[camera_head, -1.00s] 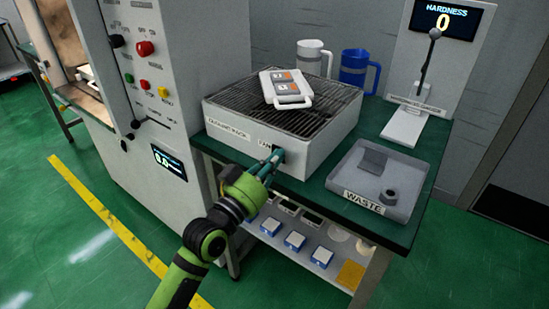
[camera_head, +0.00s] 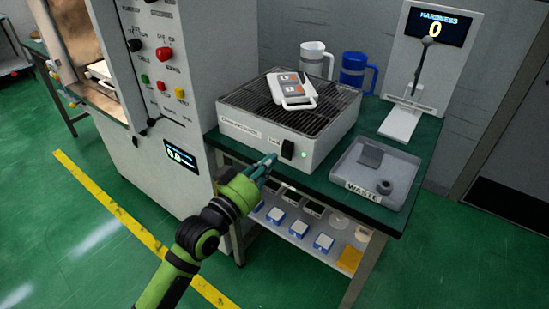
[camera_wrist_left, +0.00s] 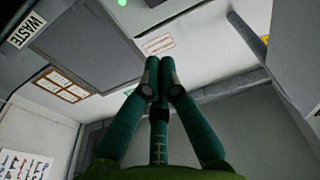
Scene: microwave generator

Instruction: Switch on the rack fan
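The cooling rack (camera_head: 265,130) is a white box with a dark grille on top, standing on the green table. On its front face are a black rocker switch (camera_head: 288,149) and, right of it, a lit green light (camera_head: 304,155). The green light also shows at the top of the left wrist view (camera_wrist_left: 122,2). My left gripper (camera_head: 270,161) is just left of and below the switch, apart from it. Its teal fingers are together and empty in the left wrist view (camera_wrist_left: 158,62). My right gripper is not in view.
A grey waste tray (camera_head: 350,184) is right of the rack. A machine cabinet (camera_head: 180,100) stands close on the left. A shelf with several blue-and-white items is below the tabletop (camera_head: 390,216).

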